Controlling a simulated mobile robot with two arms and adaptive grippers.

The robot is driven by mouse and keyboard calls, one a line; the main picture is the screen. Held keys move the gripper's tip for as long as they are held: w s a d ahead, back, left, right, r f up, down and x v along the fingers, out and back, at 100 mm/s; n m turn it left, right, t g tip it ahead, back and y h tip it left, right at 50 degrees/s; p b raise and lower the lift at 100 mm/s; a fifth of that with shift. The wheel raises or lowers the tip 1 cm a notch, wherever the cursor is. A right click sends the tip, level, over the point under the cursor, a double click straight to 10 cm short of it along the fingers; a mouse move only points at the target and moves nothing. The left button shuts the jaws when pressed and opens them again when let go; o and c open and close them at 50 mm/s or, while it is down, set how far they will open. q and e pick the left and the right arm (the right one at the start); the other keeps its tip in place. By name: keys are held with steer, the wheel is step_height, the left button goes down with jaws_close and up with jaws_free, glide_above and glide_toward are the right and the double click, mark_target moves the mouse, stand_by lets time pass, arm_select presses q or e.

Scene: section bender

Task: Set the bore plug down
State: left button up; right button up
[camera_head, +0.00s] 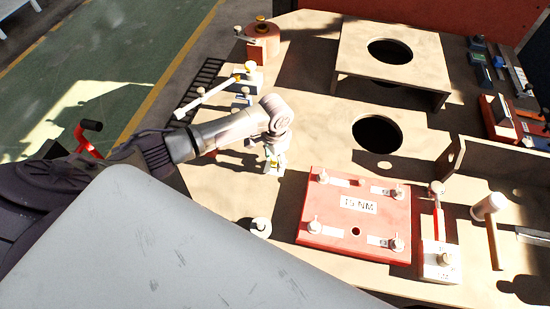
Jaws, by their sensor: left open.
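My left gripper (275,150) points down over the tan bench, left of the red plate, and its jaws are open. A small pale piece (274,169) shows right under its fingertips; the fingers partly hide it, and I cannot tell whether they touch it. A short, round, grey-white piece with a knob (261,227) stands upright on the bench near the red plate's lower left corner, apart from the gripper. I cannot tell for sure which of these two is the bore plug. My right gripper is not in view.
The red plate (340,243) marked 15 NM carries several knobbed pins. A white-and-red block (440,258) and a mallet (490,207) stand right of it. A raised plate with a hole (418,48) and a bench hole (377,133) lie behind. A red clamp-like fixture (262,42) stands at the far left.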

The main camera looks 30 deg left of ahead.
arm_select(q)
step_height(320, 180, up, 12)
stand_by(0.4)
steer(key=shift+f, duration=0.1)
stand_by(0.4)
